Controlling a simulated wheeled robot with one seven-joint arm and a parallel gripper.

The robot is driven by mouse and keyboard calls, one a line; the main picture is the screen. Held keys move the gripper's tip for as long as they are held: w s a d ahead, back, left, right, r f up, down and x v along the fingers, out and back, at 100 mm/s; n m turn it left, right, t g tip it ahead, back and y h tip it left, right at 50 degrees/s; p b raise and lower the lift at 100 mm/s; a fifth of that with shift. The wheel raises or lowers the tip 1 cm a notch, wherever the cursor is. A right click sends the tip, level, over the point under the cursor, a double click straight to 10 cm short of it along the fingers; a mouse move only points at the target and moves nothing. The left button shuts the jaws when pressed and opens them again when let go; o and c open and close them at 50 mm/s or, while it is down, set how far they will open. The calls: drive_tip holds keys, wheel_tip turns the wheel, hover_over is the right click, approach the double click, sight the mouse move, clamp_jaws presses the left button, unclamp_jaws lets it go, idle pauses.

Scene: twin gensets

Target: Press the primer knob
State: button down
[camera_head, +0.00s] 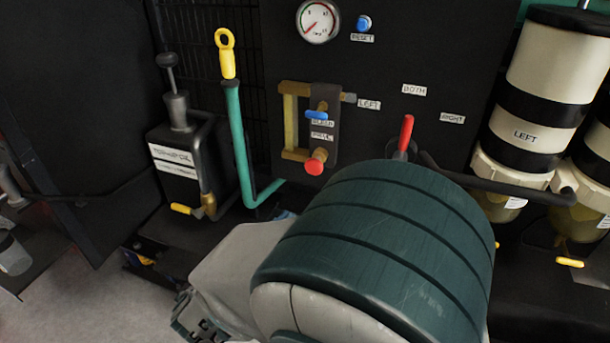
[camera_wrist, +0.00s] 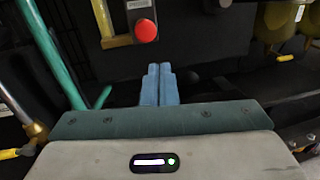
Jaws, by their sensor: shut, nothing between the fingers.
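The primer knob (camera_head: 316,161) is a round red knob at the lower end of a dark bracket on the black panel, below a small label that seems to read PRIME. In the wrist view the red knob (camera_wrist: 145,31) sits at the top centre, beyond and slightly left of the fingertips. My gripper (camera_wrist: 158,69) has its two pale blue fingers together with nothing between them. It appears apart from the knob and below it in the wrist view. In the head view my arm hides most of the gripper.
A green pipe with a yellow-handled dipstick (camera_head: 227,62) stands to the left. A red-handled lever (camera_head: 405,134) and filter canisters (camera_head: 542,90) are to the right. A gauge (camera_head: 318,21) is above.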

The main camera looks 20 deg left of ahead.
drive_tip(key=shift+s+a+r+n+t+y, duration=0.15)
drive_tip(key=shift+s+a+n+y, duration=0.15)
drive_tip(key=shift+a, duration=0.2)
drive_tip(key=shift+s+a+n+t+y, duration=0.2)
drive_tip(key=shift+a+y, duration=0.1)
drive_tip(key=shift+a, duration=0.15)
drive_tip(key=shift+w, duration=0.1)
drive_tip(key=b, duration=0.4)
approach(311, 168)
drive_tip(key=x, duration=0.5)
drive_tip(key=shift+w+d+f, duration=0.15)
drive_tip(key=shift+w+f, duration=0.05)
drive_tip(key=shift+w, duration=0.05)
drive_tip(key=shift+w+d+r, duration=0.15)
drive_tip(key=shift+w, duration=0.5)
drive_tip(key=shift+w, duration=0.1)
